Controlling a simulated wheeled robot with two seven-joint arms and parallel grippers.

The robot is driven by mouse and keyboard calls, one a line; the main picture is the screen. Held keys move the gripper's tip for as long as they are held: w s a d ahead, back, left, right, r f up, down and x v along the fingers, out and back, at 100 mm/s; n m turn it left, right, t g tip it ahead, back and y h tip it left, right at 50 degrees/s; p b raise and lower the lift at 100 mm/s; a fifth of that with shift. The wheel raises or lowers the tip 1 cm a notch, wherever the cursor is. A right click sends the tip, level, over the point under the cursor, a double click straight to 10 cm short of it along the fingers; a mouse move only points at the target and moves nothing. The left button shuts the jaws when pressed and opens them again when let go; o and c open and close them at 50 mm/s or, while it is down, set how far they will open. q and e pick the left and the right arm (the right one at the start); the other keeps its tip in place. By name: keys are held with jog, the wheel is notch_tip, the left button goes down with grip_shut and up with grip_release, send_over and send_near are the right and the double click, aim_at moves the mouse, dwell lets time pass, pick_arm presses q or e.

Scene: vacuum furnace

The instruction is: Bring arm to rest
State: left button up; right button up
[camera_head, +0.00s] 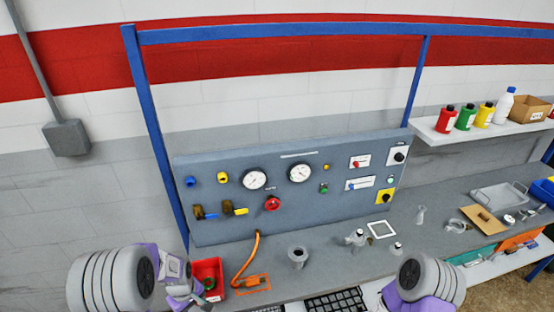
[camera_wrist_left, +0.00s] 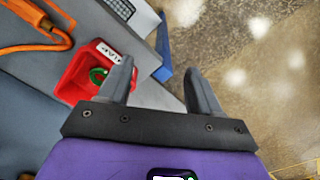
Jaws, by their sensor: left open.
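My left arm comes in at the lower left of the head view. Its gripper (camera_head: 188,295) is just left of a red bin (camera_head: 204,265). In the left wrist view the gripper (camera_wrist_left: 163,75) is open, with nothing between its two grey fingers. The red bin (camera_wrist_left: 75,88) lies left of the fingers there, with a green ring (camera_wrist_left: 97,76) inside and a label on its rim. The left finger overlaps the bin's edge in the picture; contact cannot be told. My right arm shows at the lower right of the head view, but its jaws are out of frame.
An orange hose (camera_head: 246,264) runs down the bench beside the bin. A grey gauge panel (camera_head: 290,222) stands behind. A dark cup (camera_head: 298,257), a keyboard (camera_head: 336,301) and glassware (camera_head: 357,238) are near the middle. A shelf (camera_head: 480,128) holds bottles at the right.

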pick_arm(q)
jog(key=s+d+f+m+h+b, duration=0.2)
jog(key=s+d+f+b, duration=0.4)
jog(key=f, duration=0.6)
jog(key=s+d+f+m+h+b, duration=0.2)
jog(key=s+d+f+m+b, duration=0.3)
jog(key=s+d+f, duration=0.4)
jog(key=b+x, duration=0.1)
jog(key=x, duration=0.3)
jog(key=shift+a+f, duration=0.2)
jog(key=shift+a, duration=0.2)
pick_arm(e)
notch_tip(320, 180, down, 13)
jog(key=shift+w+r, duration=0.15)
jog(key=shift+w, duration=0.3)
pick_arm(q)
jog(key=shift+c, duration=0.3)
pick_arm(e)
jog(key=shift+c, duration=0.3)
